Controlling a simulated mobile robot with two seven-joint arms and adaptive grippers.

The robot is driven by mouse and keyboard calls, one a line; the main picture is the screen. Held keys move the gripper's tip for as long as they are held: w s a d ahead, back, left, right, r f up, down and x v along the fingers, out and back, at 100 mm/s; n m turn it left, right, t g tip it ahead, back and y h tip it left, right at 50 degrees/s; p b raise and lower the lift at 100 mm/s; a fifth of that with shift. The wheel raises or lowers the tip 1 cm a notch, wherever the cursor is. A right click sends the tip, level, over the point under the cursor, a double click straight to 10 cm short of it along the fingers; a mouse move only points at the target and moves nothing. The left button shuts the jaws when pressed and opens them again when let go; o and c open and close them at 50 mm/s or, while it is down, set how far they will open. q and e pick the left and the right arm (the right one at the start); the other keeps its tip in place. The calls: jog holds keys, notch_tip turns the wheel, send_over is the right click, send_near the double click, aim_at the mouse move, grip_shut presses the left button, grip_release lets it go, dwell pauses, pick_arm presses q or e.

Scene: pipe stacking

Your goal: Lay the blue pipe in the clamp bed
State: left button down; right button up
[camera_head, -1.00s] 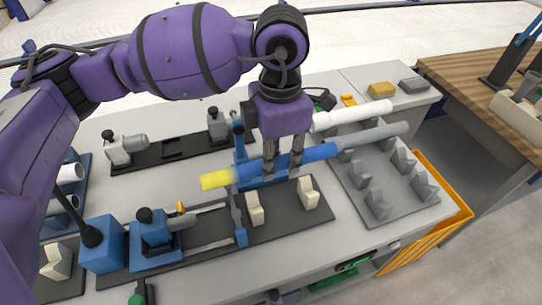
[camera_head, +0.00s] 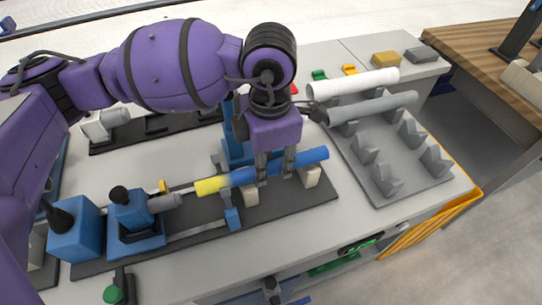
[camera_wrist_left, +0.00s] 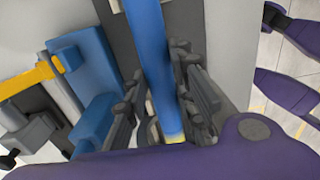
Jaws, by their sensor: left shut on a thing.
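The blue pipe (camera_head: 305,160) has a yellow left end and lies along the clamp bed (camera_head: 290,209), over the two cream V-blocks (camera_head: 312,176). I cannot tell whether it touches the blocks. My left gripper (camera_head: 274,177) points down and is shut on the middle of the pipe. In the left wrist view the blue pipe (camera_wrist_left: 150,50) runs between the two fingers (camera_wrist_left: 172,105). The blue clamp (camera_head: 138,222) with its plunger stands at the bed's left end, left of the yellow end. My right gripper is not in view.
A white pipe (camera_head: 352,84) and a grey pipe (camera_head: 375,106) lie on the grey rack (camera_head: 410,192) at the right, with several empty V-holders in front. A blue upright (camera_head: 232,140) stands just behind the bed. A yellow block (camera_head: 386,59) lies at the back.

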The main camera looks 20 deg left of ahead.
aim_at(270, 164)
pick_arm(q)
jog(key=shift+f, duration=0.5)
jog(key=c, duration=1.4)
grip_release()
notch_tip(270, 164, up, 12)
jog(key=shift+r, duration=0.1)
